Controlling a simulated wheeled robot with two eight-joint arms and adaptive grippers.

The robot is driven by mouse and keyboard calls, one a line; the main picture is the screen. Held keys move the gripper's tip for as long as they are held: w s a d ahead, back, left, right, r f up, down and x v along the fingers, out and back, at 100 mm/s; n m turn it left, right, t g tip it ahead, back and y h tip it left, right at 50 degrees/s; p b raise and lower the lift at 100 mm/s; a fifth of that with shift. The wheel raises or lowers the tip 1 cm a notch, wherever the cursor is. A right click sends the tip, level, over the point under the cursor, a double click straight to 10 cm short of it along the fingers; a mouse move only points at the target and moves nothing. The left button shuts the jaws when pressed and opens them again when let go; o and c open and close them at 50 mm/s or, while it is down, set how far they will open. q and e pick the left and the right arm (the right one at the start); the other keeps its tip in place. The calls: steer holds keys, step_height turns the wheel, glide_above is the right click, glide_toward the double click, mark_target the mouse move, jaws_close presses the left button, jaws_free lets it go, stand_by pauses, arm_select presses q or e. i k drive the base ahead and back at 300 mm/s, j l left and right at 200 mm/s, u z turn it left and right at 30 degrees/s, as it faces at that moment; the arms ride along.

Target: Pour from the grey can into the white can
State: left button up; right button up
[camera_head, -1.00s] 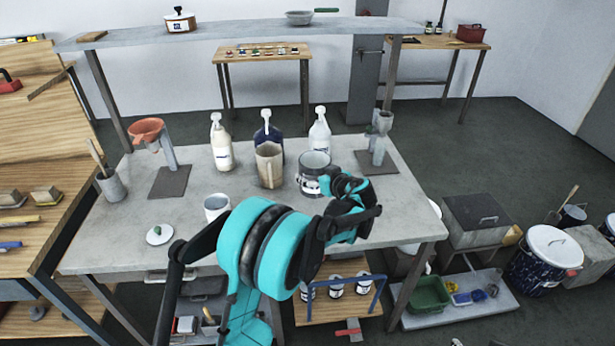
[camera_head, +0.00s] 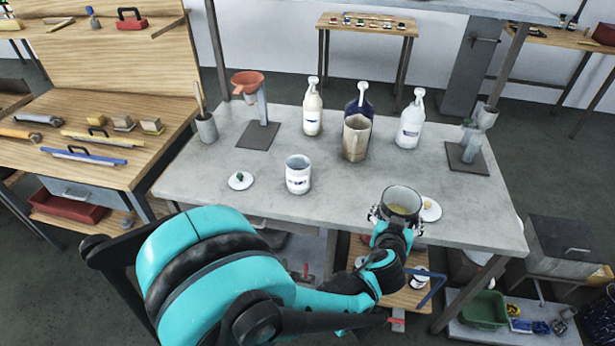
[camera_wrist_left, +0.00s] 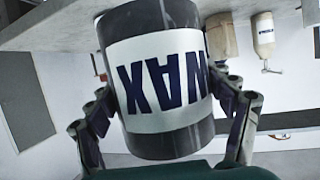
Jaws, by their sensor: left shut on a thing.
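The grey can (camera_head: 402,199) is in my left gripper (camera_head: 398,213), near the table's front right edge. My right gripper is not in view.
A white lid (camera_head: 430,210) lies right beside the grey can, and another small lid (camera_head: 240,181) lies left of the white can. A brown jug (camera_head: 356,139) and pump bottles (camera_head: 410,125) stand behind. Bare tabletop (camera_head: 345,188) lies between the cans.

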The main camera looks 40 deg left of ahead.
mark_target(299, 167)
steer(key=u, duration=1.45)
steer(key=i+j+z, duration=0.15)
steer(key=j+z, duration=0.2)
steer(key=i+j+z, duration=0.15)
steer(key=j+z, duration=0.2)
steer(key=i+j+z, duration=0.1)
steer(key=j+z, duration=0.25)
